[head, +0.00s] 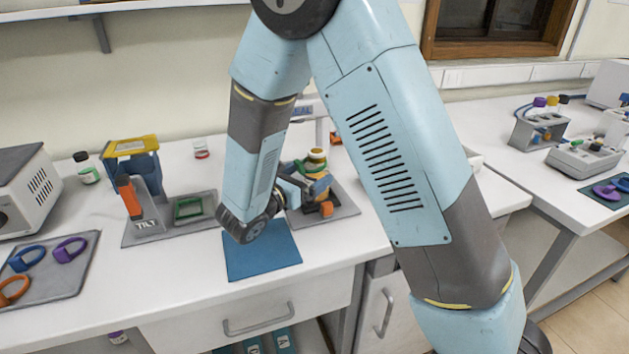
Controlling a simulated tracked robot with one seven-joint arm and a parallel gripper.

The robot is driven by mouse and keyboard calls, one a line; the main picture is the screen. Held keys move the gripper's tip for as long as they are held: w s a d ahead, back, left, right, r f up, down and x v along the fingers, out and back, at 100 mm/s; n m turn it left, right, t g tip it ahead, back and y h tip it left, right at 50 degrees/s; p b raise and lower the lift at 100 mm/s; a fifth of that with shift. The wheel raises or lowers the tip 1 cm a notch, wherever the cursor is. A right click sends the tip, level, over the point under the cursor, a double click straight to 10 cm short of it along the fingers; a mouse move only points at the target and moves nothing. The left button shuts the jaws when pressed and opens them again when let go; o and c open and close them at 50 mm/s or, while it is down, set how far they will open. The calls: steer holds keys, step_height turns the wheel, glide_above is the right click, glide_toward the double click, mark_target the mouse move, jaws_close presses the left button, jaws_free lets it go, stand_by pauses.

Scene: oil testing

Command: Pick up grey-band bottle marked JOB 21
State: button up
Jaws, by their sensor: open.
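No bottle with a readable JOB 21 mark or a clear grey band shows in the head view. A small clear bottle (87,169) with a black cap and green at its lower part stands upright at the back left. A small jar (201,149) with red in it stands at the back wall side. My gripper (308,190) is open over the grey tray right of the blue mat, close to a yellow-and-green item (316,160). My wrist partly hides that spot, so I cannot tell whether they touch.
A blue mat (262,252) lies empty at the bench front. A TILT stand (148,215) and a tray with coloured rings (75,278) are to the left. A grey box (25,190) stands far left. A rack (538,133) with capped bottles is on the right bench.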

steer(key=shift+x, duration=1.15)
steer(key=c, duration=1.4)
steer(key=shift+r, duration=0.1)
